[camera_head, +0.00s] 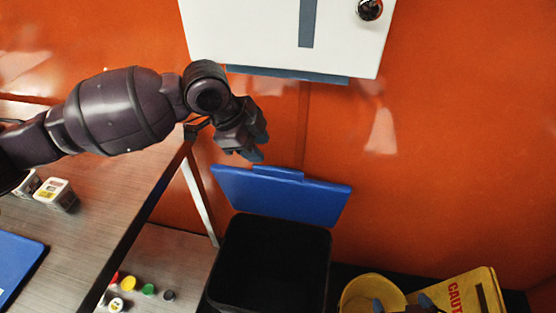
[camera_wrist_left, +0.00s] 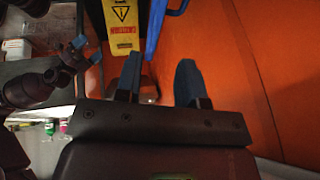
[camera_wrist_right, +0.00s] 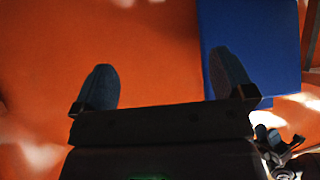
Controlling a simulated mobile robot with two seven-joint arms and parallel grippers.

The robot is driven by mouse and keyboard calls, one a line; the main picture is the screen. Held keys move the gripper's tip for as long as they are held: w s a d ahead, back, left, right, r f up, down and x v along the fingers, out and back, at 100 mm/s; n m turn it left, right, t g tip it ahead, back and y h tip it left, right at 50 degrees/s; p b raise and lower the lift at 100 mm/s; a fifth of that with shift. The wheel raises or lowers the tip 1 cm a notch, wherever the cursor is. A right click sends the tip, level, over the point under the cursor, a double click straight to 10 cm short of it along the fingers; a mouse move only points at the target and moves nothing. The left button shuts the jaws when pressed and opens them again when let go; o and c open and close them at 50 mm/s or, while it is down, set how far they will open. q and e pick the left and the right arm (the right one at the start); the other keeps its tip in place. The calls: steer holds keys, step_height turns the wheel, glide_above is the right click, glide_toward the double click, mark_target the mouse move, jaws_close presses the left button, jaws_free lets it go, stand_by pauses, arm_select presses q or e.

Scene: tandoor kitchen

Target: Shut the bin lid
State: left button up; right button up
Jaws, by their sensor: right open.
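The bin (camera_head: 268,262) is black and stands on the floor beside the counter. Its blue lid (camera_head: 282,198) is up, tilted back against the orange wall behind the bin. My left gripper (camera_head: 258,146) is above the lid's upper left part, apart from it, with fingers parted and empty. The lid's edge (camera_wrist_left: 154,28) shows beyond the fingers in the left wrist view. My right gripper (camera_head: 402,305) shows only its fingertips at the bottom edge, over the yellow bucket and sign. In the right wrist view its fingers (camera_wrist_right: 163,85) are wide apart, with a blue panel, probably the lid (camera_wrist_right: 255,45), at right.
A white wall cabinet (camera_head: 260,35) hangs above the lid. A wooden counter (camera_head: 120,180) with small containers (camera_head: 56,195) is at left. A yellow bucket (camera_head: 355,290) and a yellow caution sign (camera_head: 470,290) stand right of the bin. Bottles (camera_head: 148,289) sit on a low shelf.

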mark_target(275, 169)
arm_select(q)
steer(key=x, duration=0.4)
steer(key=shift+s+f+b, duration=0.1)
steer(key=shift+s+b, duration=0.15)
steer(key=shift+b, duration=0.1)
steer(key=b+x, duration=0.1)
steer(key=x, duration=0.3)
steer(key=shift+w+d+f, duration=0.15)
steer(key=shift+f, duration=0.2)
steer(key=shift+w+d+f, duration=0.1)
steer(key=shift+d+f, duration=0.2)
steer(key=shift+f, duration=0.3)
arm_select(e)
steer(key=shift+s+f, duration=0.3)
steer(key=shift+f, duration=0.55)
arm_select(q)
jaws_close()
